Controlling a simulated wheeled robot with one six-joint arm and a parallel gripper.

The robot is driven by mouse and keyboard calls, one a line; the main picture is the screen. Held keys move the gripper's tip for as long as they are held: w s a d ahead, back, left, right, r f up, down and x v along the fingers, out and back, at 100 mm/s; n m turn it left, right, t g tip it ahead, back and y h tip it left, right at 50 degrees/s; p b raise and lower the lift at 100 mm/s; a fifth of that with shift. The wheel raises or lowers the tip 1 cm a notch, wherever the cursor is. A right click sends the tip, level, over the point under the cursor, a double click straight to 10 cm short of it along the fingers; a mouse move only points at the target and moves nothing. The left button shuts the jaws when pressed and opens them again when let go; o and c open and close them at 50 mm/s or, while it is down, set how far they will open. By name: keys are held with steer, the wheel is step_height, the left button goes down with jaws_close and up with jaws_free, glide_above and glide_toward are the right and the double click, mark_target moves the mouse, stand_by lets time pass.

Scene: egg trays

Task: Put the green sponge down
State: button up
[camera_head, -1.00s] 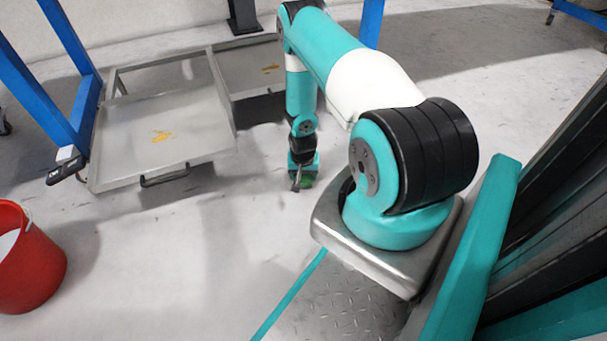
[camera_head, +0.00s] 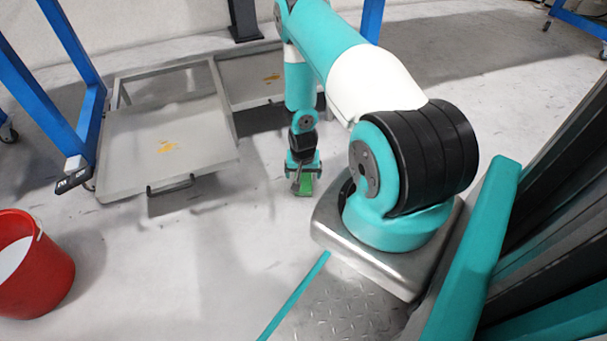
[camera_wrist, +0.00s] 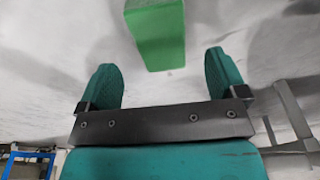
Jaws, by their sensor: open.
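The green sponge (camera_head: 306,186) is a block just at the lower end of my gripper (camera_head: 302,181) in the head view, close over the pale floor. In the wrist view the sponge (camera_wrist: 157,36) lies beyond the fingertips, apart from both teal fingers, and its top is cut off by the picture edge. My gripper (camera_wrist: 163,72) is open, with empty space between its fingers. I cannot tell whether the sponge rests on the floor.
A grey metal tray cart (camera_head: 125,180) with yellow marks stands left of the gripper, beside a blue frame (camera_head: 85,115). A red bucket (camera_head: 45,280) is at the lower left. The floor (camera_head: 235,245) between the bucket and my base is clear.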

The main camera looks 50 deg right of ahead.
mark_target(303, 185)
steer(key=w+a+r+n+y+p, duration=0.1)
steer(key=w+a+r+n, duration=0.15)
steer(key=a+r, duration=0.6)
steer(key=w+a+r+n+t+y, duration=0.1)
steer(key=w+a+r+n, duration=0.2)
steer(key=r, duration=1)
steer(key=w+a+r+n+y+p, duration=0.1)
steer(key=w+a+r, duration=0.1)
steer(key=a+r, duration=0.7)
steer(key=s+a+r+n+y, duration=0.1)
steer(key=s+a+r+n, duration=0.3)
steer(key=a+r, duration=0.45)
steer(key=s+a+r+n+g, duration=0.1)
steer(key=s+a+r+n, duration=0.2)
steer(key=s+r, duration=0.3)
steer(key=s+a+r+n+g+y, duration=0.1)
steer(key=s+a+r+n, duration=0.3)
steer(key=s, duration=0.7)
step_height(303, 185, up, 2)
steer(key=shift+s+a+y, duration=0.3)
steer(key=shift+s+a, duration=0.1)
steer(key=shift+r, duration=0.1)
